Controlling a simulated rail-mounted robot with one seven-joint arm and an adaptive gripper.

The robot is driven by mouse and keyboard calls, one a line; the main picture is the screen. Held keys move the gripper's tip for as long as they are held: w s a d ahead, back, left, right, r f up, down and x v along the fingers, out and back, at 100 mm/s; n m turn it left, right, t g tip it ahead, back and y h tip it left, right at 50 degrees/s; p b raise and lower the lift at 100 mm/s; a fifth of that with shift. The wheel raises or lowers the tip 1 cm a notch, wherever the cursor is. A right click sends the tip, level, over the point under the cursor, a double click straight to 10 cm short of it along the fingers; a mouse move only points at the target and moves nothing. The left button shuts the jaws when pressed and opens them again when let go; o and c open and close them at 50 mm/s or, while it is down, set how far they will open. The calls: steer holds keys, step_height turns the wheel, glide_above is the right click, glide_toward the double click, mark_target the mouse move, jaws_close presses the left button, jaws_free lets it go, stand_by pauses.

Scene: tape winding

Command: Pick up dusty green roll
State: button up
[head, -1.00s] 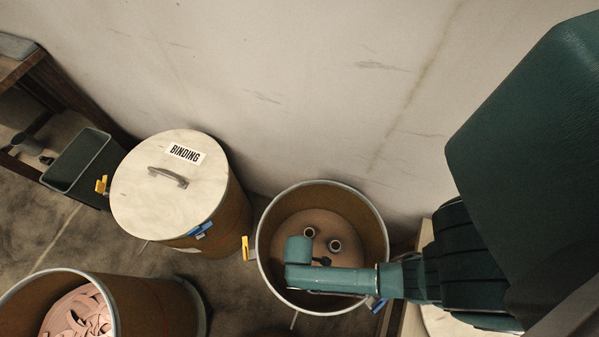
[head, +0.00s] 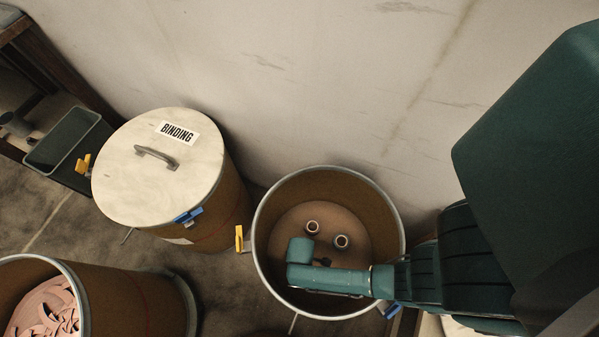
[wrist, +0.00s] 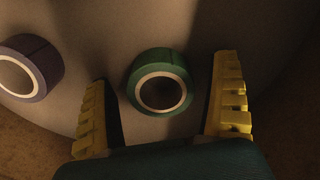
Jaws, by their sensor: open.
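The dusty green roll (wrist: 160,57) lies in the wrist view on a pale brown surface, its light inner ring facing the camera. My gripper (wrist: 160,72) is open, with yellow ribbed fingers to the left and right of the roll. Both fingers look apart from it; the height gap is hard to judge. A purple roll (wrist: 43,54) lies left of it, outside the left finger. In the head view my arm reaches into an open drum (head: 263,275) where two rolls show, one at left (head: 312,227) and one at right (head: 341,242). My gripper is hidden there.
The drum's tall wall and metal rim surround my arm. A lidded drum labelled BINDING (head: 125,190) stands to the left. An open drum with pink strips (head: 130,300) is at the lower left. The wall (head: 330,90) rises close behind.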

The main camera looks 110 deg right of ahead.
steer(key=shift+r, duration=0.1)
steer(key=shift+c, duration=0.3)
steer(key=c, duration=1.1)
